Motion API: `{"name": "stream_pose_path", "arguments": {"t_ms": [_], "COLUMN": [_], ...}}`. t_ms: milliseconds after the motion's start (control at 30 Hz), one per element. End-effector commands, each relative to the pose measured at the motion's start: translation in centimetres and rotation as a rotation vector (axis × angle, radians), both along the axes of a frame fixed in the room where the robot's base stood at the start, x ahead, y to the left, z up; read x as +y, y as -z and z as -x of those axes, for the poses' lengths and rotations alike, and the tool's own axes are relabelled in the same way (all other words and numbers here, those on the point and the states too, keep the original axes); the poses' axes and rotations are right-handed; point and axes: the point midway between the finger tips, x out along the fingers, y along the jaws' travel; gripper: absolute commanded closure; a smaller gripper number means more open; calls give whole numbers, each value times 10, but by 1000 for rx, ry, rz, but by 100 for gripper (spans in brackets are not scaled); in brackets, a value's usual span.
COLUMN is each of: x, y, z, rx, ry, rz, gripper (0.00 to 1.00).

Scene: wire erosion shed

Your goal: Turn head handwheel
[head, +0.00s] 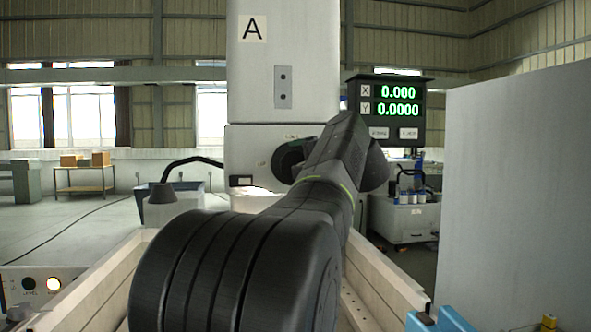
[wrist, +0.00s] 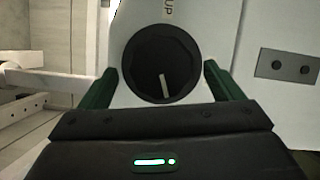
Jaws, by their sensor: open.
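The head handwheel (wrist: 148,60) is a black, many-sided knob with a white line on its face, on the pale machine head (wrist: 205,22). In the wrist view the white line points down, and the letters "UP" stand above the knob. My gripper (wrist: 159,69) is open, with one green finger on each side of the knob's lower part. I see gaps between fingers and knob; how far the tips reach in depth I cannot tell. In the head view the machine head (head: 255,145) shows behind my arm, which hides my gripper and most of that area.
A readout (head: 396,108) showing X 0.000 and Y 0.0000 is right of the column (head: 283,30) marked A. A grey panel (head: 520,190) closes off the right side. A pale-walled tank (head: 95,285) lies below my arm.

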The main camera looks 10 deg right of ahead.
Motion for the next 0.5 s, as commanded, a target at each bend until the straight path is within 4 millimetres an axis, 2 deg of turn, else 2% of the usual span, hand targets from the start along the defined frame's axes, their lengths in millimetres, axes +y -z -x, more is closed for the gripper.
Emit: {"name": "stream_pose_path", "arguments": {"t_ms": [33, 200, 500], "x": [-6, -20, -36], "y": [0, -1, -6], "z": [12, 47, 89], "rx": [-4, -2, 0], "ry": [6, 5, 2], "rz": [1, 0, 0], "gripper": [13, 13, 13]}}
